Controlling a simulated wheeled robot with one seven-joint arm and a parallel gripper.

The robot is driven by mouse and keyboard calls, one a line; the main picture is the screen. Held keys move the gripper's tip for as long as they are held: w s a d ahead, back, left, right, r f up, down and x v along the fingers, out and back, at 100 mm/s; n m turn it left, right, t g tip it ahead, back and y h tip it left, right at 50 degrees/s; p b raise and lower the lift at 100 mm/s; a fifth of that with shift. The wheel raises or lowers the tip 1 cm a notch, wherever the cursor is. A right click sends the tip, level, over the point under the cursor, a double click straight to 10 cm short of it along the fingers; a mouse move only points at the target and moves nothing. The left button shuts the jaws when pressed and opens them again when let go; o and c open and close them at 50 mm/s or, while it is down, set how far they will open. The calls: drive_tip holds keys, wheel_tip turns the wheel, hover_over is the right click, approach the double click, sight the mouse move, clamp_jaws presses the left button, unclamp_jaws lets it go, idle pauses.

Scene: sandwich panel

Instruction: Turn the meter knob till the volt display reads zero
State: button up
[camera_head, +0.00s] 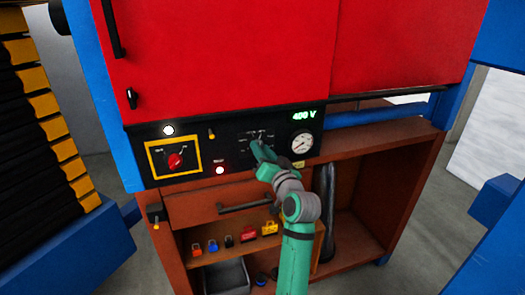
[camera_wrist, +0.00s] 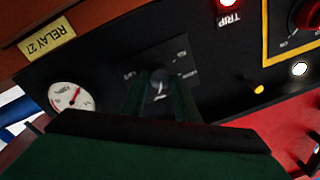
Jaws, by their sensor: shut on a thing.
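The volt display (camera_head: 304,116) on the black control panel glows green and reads 400 V in the head view. The meter knob (camera_wrist: 160,76) is a small dark knob with printed labels around it. It lies below and left of the display, and in the head view my arm mostly hides it. My gripper (camera_head: 260,148) is at the panel, its two green fingers on either side of the knob and shut on it. In the wrist view my gripper (camera_wrist: 159,98) covers part of the knob, and its exact pointer setting is hard to read.
A round dial gauge (camera_head: 302,143) sits right of my gripper. A red rotary switch (camera_head: 175,160) on a yellow plate is at the panel's left, with a lit red TRIP lamp (camera_head: 220,170) between. Below are a drawer handle (camera_head: 245,207) and a shelf with several padlocks.

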idle(0.5)
drive_tip(key=o, duration=1)
drive_tip(key=shift+o, duration=0.2)
drive_tip(key=shift+w, duration=0.1)
